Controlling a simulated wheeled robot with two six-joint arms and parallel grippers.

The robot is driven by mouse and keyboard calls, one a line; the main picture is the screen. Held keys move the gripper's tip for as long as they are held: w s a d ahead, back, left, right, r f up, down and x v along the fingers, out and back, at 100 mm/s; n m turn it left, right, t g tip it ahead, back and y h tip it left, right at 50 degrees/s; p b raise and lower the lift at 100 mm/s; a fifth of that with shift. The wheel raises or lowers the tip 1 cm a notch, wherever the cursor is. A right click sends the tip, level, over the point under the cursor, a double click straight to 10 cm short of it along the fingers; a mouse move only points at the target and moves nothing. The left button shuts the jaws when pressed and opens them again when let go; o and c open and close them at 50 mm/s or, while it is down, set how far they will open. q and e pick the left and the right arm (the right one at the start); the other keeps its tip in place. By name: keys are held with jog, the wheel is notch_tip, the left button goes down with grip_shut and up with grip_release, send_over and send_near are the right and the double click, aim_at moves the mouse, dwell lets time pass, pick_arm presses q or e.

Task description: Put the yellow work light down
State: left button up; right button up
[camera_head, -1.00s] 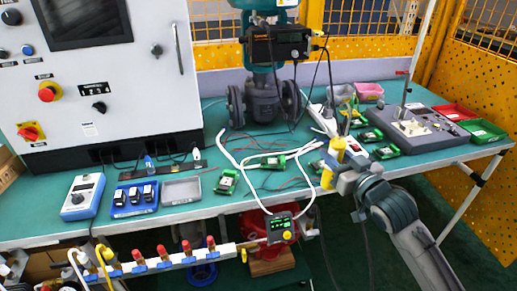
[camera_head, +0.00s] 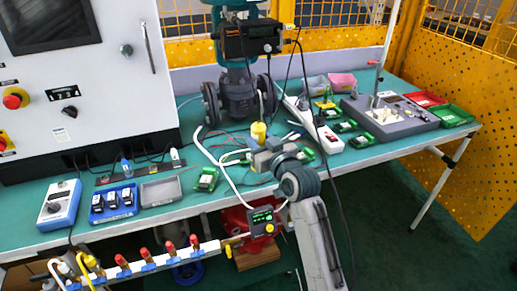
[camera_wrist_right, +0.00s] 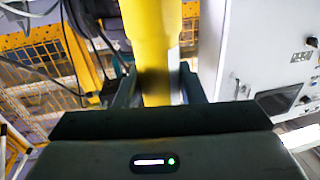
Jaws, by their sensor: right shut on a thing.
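The yellow work light (camera_head: 258,132) is upright in my right gripper (camera_head: 262,146), above the middle of the green bench top. In the right wrist view the yellow work light (camera_wrist_right: 151,40) stands between the two dark fingers of my right gripper (camera_wrist_right: 155,88), which are shut on it. In the head view the gripper and wrist hide its lower part, and I cannot tell its exact height over the bench. My left gripper is not in view.
Green circuit boards (camera_head: 207,179) and white and red cables lie around the gripper. A valve with a black positioner (camera_head: 248,42) stands behind it. A white power strip (camera_head: 323,135) lies to its right. A grey tray (camera_head: 160,192) and blue tray (camera_head: 97,214) sit at the left front.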

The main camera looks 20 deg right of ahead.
notch_tip(320, 180, down, 4)
jog(key=shift+r, duration=0.25)
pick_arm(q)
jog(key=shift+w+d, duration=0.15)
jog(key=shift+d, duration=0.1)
pick_arm(e)
jog(key=shift+f, duration=0.1)
jog(key=o, duration=1.1)
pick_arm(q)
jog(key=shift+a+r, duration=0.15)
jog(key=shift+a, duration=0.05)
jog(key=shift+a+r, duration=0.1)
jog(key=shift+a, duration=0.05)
pick_arm(e)
jog(key=shift+s, duration=0.35)
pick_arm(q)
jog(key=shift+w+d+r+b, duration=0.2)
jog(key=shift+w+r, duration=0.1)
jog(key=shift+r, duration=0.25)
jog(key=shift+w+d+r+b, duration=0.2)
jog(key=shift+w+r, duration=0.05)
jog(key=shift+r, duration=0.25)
pick_arm(e)
jog(key=s, duration=0.3)
jog(key=s+d, duration=0.1)
jog(key=s, duration=0.3)
jog(key=s+d, duration=0.1)
jog(key=s, duration=0.3)
jog(key=shift+d, duration=0.1)
